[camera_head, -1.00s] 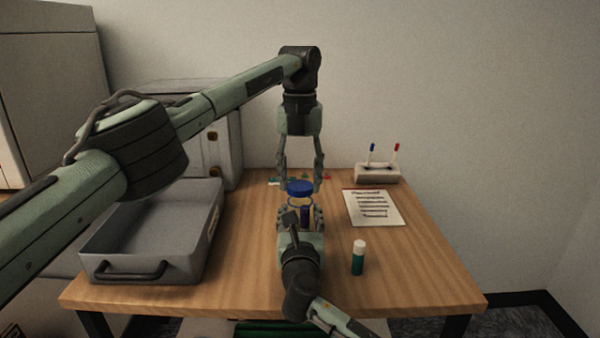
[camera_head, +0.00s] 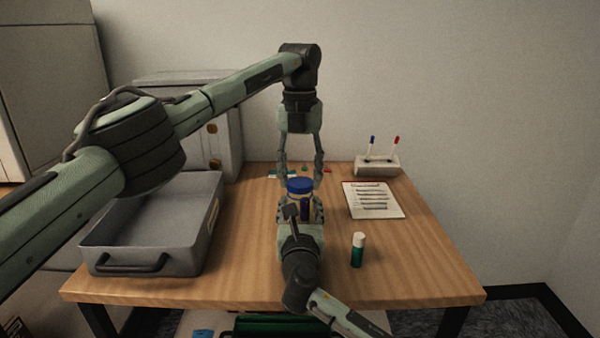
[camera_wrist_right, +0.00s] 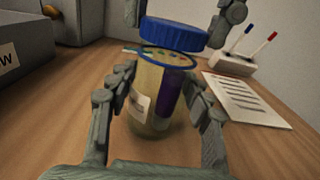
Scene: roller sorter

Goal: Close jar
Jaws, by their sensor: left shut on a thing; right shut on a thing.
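The jar (camera_wrist_right: 150,98) is clear with a yellowish body and a purple patch. It stands upright between the fingers of my right gripper (camera_wrist_right: 158,105), which is shut on its sides. The blue lid (camera_wrist_right: 175,34) sits just above the jar's blue-ringed rim, a little offset to the right in the right wrist view; part of the open mouth shows beneath it. My left gripper (camera_head: 301,183) comes down from above and is shut on the lid (camera_head: 300,186). In the head view the right gripper (camera_head: 300,212) hides most of the jar's lower part.
A grey tray with a handle (camera_head: 130,263) stands on the left of the wooden table (camera_head: 420,270). A glue stick (camera_head: 357,250) stands at the right. Small coloured pieces lie behind the jar.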

